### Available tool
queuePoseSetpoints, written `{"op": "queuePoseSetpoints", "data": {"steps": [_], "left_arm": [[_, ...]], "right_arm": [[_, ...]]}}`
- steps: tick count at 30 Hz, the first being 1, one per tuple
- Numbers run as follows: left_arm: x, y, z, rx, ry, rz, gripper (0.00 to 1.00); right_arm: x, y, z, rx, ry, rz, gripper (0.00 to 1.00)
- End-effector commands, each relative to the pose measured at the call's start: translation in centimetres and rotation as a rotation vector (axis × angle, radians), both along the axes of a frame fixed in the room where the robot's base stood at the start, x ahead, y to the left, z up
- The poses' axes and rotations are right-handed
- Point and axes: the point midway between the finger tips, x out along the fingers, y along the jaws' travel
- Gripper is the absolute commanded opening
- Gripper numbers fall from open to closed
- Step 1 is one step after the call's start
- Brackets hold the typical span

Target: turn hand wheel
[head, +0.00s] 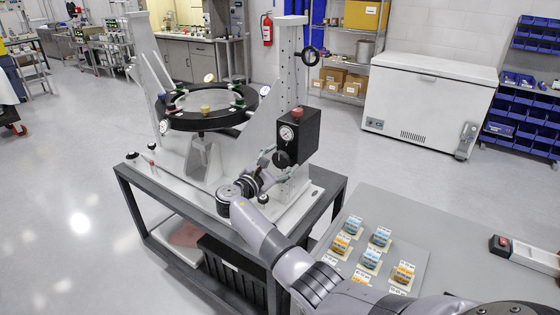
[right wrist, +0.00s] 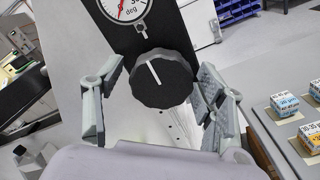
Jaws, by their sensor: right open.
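The mirror fixture (head: 205,110) stands on a dark-framed cart, with a round mirror in a black ring. On its right side is a black box (head: 304,130) with a dial gauge (head: 286,133). Below the gauge is a black knob-like hand wheel (head: 283,159). In the right wrist view the hand wheel (right wrist: 162,80) faces me, with a white line tilted slightly left of upright. My right gripper (head: 275,164) is open, its fingers on either side of the hand wheel; I cannot tell whether they touch it. My left gripper is not in view.
Another black wheel (head: 309,56) sits high on the fixture's upright post. A grey table (head: 388,208) at the right holds several small labelled boxes on a mat. A white chest freezer (head: 428,104) stands behind. The floor on the left is clear.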

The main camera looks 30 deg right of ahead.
Motion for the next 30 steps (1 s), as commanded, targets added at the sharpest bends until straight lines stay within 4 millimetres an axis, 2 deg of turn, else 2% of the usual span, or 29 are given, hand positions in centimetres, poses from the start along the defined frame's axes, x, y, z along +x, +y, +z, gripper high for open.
{"op": "queuePoseSetpoints", "data": {"steps": [11, 14, 24, 30], "left_arm": [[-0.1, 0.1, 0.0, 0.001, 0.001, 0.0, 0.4], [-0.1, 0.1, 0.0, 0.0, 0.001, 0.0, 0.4], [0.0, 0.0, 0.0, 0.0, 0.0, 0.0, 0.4], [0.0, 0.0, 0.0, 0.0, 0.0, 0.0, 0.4]], "right_arm": [[-0.2, 0.5, -0.1, 0.001, 0.001, 0.001, 0.67], [-0.7, 1.7, -0.1, 0.003, -0.001, 0.002, 0.67], [-3.4, 8.3, -0.1, 0.003, -0.001, 0.002, 0.67], [-4.4, 10.6, 0.0, 0.002, 0.0, 0.001, 0.67]]}}
